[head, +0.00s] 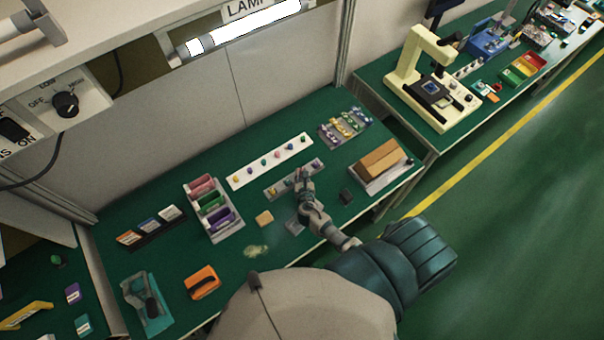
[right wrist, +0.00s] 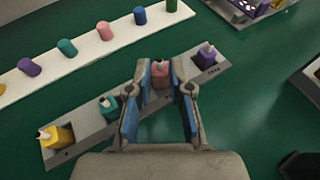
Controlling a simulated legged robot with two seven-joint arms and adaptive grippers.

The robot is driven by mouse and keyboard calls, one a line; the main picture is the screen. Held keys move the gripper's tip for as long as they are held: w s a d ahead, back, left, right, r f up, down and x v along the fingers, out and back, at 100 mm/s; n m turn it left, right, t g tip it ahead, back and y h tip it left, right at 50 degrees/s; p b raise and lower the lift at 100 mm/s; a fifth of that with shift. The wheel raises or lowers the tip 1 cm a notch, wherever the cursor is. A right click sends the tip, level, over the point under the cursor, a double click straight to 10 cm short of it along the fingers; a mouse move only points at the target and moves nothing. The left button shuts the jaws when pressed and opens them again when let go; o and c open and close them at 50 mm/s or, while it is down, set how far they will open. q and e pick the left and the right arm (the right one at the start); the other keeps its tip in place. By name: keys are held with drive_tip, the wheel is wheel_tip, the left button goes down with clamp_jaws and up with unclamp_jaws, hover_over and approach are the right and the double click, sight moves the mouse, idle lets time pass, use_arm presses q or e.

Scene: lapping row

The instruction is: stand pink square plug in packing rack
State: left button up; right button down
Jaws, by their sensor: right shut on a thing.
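The pink square plug (right wrist: 160,74) is between the fingertips of my right gripper (right wrist: 161,88) in the right wrist view. The gripper is shut on it; in the head view this gripper (head: 304,187) is over the grey strip. The plug is upright in line with a row on the grey strip rack (right wrist: 84,146), between a teal plug (right wrist: 108,106) and a purple plug (right wrist: 205,57); a yellow plug (right wrist: 56,137) stands at the near end. Whether its base touches the strip is hidden. I cannot tell which rack is the packing rack. My left gripper is out of view.
A white strip (head: 243,177) with several coloured round plugs lies behind. A grey rack (head: 325,142) with several small pieces stands at the back right. A brown block (head: 380,158) lies to the right, a bin of coloured rolls (head: 228,229) to the left.

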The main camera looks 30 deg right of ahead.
drive_tip(key=shift+f, duration=0.3)
drive_tip(key=shift+r, duration=0.15)
drive_tip(key=shift+r+p, duration=0.25)
drive_tip(key=shift+p, duration=0.05)
